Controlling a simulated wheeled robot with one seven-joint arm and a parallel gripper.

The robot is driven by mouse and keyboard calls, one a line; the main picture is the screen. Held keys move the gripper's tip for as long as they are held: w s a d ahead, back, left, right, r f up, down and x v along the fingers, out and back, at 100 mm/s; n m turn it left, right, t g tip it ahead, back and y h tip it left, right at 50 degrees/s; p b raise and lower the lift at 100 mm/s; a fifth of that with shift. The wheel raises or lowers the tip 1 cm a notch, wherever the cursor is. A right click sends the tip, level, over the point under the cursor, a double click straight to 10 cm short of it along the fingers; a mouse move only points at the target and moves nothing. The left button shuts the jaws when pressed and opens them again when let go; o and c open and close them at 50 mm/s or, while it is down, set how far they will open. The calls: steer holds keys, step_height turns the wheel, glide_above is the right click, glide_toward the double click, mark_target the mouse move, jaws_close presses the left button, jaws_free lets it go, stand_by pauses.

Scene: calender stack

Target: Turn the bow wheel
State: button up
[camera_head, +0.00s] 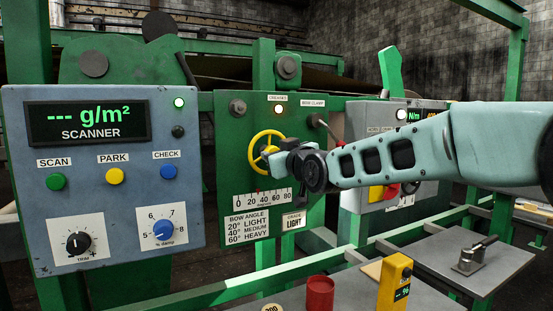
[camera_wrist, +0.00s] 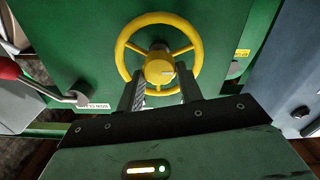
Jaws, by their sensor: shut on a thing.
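The bow wheel (camera_head: 258,138) is a yellow spoked handwheel on the front of a green panel (camera_head: 230,175), under a lit lamp. In the wrist view the wheel (camera_wrist: 126,58) faces me, with its round yellow hub (camera_wrist: 160,68) in the middle. My gripper (camera_head: 272,155) reaches in from the right at the wheel's lower right. In the wrist view my gripper's two fingers (camera_wrist: 161,88) stand on either side of the hub's lower part, shut on the wheel. The fingertips are partly hidden there. A bow angle scale from 0 to 80 (camera_head: 263,198) shows a red pointer near 20 to 40.
A blue-grey scanner box (camera_head: 120,185) with buttons and knobs stands left. A red-handled lever (camera_wrist: 45,82) is left of the wheel in the wrist view. A yellow handheld device (camera_head: 393,284) and a red cylinder (camera_head: 320,293) stand on the bench in front.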

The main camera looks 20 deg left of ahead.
steer(key=shift+f+m+b, duration=0.15)
steer(key=shift+m+b, duration=1.45)
steer(key=shift+m, duration=4.25)
steer(key=shift+f+m+b, duration=0.15)
steer(key=shift+m+b, duration=1.5)
steer(key=shift+m, duration=4.15)
steer(key=shift+f+m+b, duration=0.15)
steer(key=shift+m+b, duration=1.45)
steer(key=shift+m, duration=4.25)
steer(key=shift+r, duration=0.1)
steer(key=o, duration=1)
